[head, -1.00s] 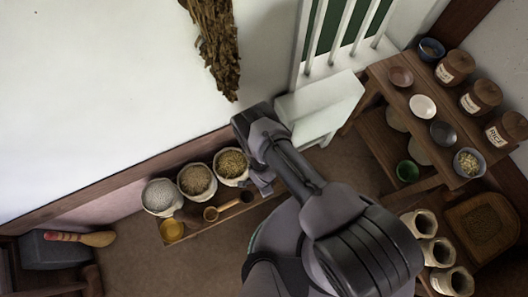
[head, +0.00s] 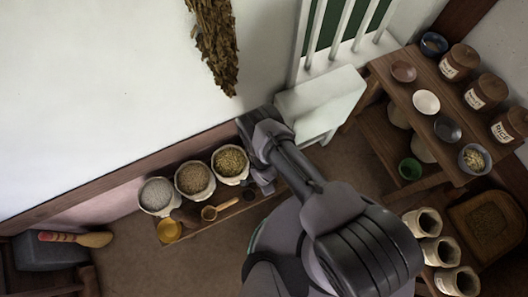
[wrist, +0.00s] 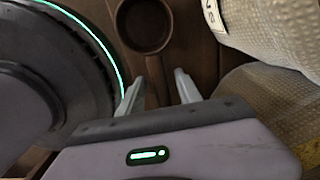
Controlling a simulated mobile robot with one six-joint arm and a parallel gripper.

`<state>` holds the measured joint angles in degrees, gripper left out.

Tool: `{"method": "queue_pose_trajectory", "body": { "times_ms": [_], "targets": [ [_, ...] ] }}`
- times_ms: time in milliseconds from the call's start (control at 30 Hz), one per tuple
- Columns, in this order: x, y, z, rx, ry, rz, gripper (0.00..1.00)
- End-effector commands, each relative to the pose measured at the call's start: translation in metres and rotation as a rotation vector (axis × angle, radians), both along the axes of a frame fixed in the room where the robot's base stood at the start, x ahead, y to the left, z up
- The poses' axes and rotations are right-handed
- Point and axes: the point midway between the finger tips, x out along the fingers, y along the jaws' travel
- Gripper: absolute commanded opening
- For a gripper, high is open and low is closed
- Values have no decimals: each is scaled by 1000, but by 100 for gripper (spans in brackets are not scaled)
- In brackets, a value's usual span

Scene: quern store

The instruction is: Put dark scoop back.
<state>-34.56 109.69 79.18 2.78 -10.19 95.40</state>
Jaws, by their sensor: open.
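The dark scoop (wrist: 145,26) is a dark brown round cup with a straight handle, lying on brown boards in the wrist view. Its handle points toward my gripper (wrist: 159,78). The two fingers are open, one on each side of the handle, and no grip on it shows. In the head view my gripper (head: 265,187) hangs low at the right part of the long wooden board, beside the grain sacks. The dark scoop is mostly hidden there by the arm. A lighter wooden scoop (head: 210,212) lies on the board to the left.
Grain sacks (head: 194,180) stand along the wall; two bulge close on the right in the wrist view (wrist: 265,35). A white bench (head: 322,98) and a shelf with bowls and jars (head: 395,85) stand at right.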

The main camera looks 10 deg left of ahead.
Motion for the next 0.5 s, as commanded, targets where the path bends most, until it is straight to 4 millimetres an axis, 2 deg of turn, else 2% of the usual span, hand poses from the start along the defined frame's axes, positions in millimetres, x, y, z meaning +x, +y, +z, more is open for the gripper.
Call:
{"method": "queue_pose_trajectory", "body": {
  "times_ms": [133, 300, 500],
  "targets": [
    [1, 0, 16, 1, -1, 0, 41],
    [1, 1, 68, 1, -1, 1, 41],
    [0, 0, 112, 0, 0, 1, 41]
  ]
}}
